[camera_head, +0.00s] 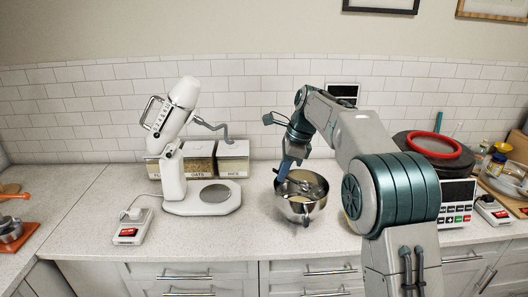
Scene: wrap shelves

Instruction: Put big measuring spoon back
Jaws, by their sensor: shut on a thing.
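My gripper (292,154) points down over the back left of a steel bowl (303,211) on the counter. It is shut on a blue thing (287,167), of which only a small part shows at the bowl's rim. I cannot tell from this view whether the blue thing is the big measuring spoon. Something grey and shiny lies across the bowl's mouth, too small to make out. At the far left edge, metal measuring cups or spoons (10,231) sit on an orange-red stand (14,243), partly cut off.
A white stand mixer (173,160) with its head raised stands left of the bowl. Labelled storage boxes (233,161) are behind it.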

